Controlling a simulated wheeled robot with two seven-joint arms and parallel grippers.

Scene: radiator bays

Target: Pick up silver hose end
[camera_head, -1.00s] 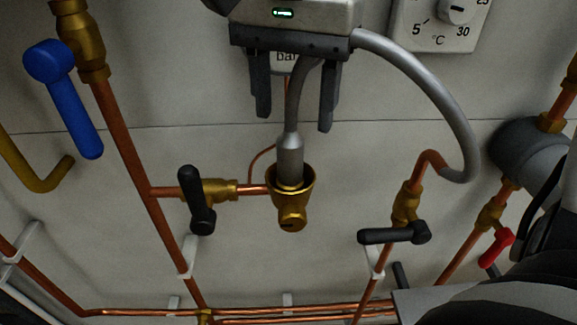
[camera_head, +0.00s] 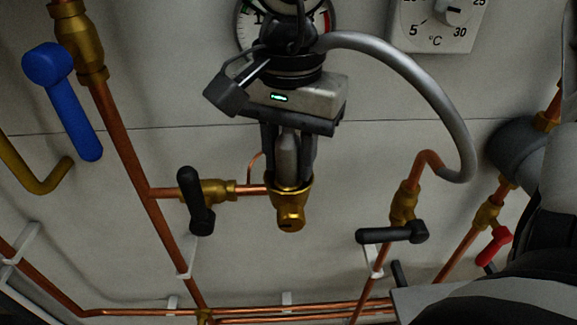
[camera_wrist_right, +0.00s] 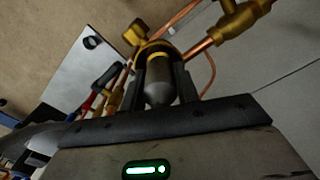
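The silver hose end (camera_head: 287,158) stands upright with its lower tip in the cup of a brass fitting (camera_head: 290,212). My right gripper (camera_head: 288,178) comes down over it from above, with one dark finger on each side. The fingers are close in and appear shut on the hose end. In the right wrist view the hose end (camera_wrist_right: 159,82) sits between the two fingers, with the brass fitting (camera_wrist_right: 152,48) beyond it. The grey hose (camera_head: 420,75) loops from behind my right wrist to the right. My left gripper is not in view.
A black-handled valve (camera_head: 197,200) is just left of the fitting, and another black lever (camera_head: 392,234) is at lower right. A blue lever (camera_head: 65,100) is at left, a red one (camera_head: 494,246) at right. A gauge (camera_head: 248,25) is partly hidden behind my wrist.

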